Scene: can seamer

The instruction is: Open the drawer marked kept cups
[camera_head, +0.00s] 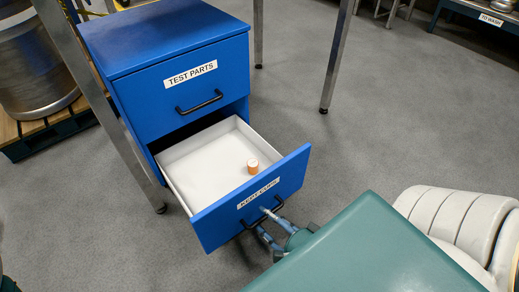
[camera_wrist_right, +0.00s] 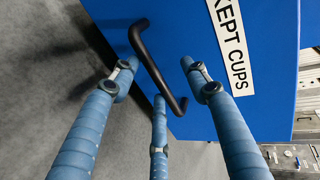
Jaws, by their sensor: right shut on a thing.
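The drawer marked kept cups (camera_head: 252,207) is the lower drawer of a blue cabinet. It stands pulled well out, and its white inside shows. A small orange-brown cup (camera_head: 253,167) with a pale top stands in it, towards the front. My right gripper (camera_head: 268,224) is at the drawer's black handle (camera_head: 277,205), shut on it. In the right wrist view, the blue fingers of the gripper (camera_wrist_right: 157,80) are around the handle (camera_wrist_right: 150,62), beside the label (camera_wrist_right: 232,45). My left gripper is not in view.
The upper drawer, marked test parts (camera_head: 170,92), is shut. Metal table legs (camera_head: 338,55) stand around the cabinet. A steel drum (camera_head: 38,62) on a pallet is at the left. Grey floor is clear to the right of the drawer.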

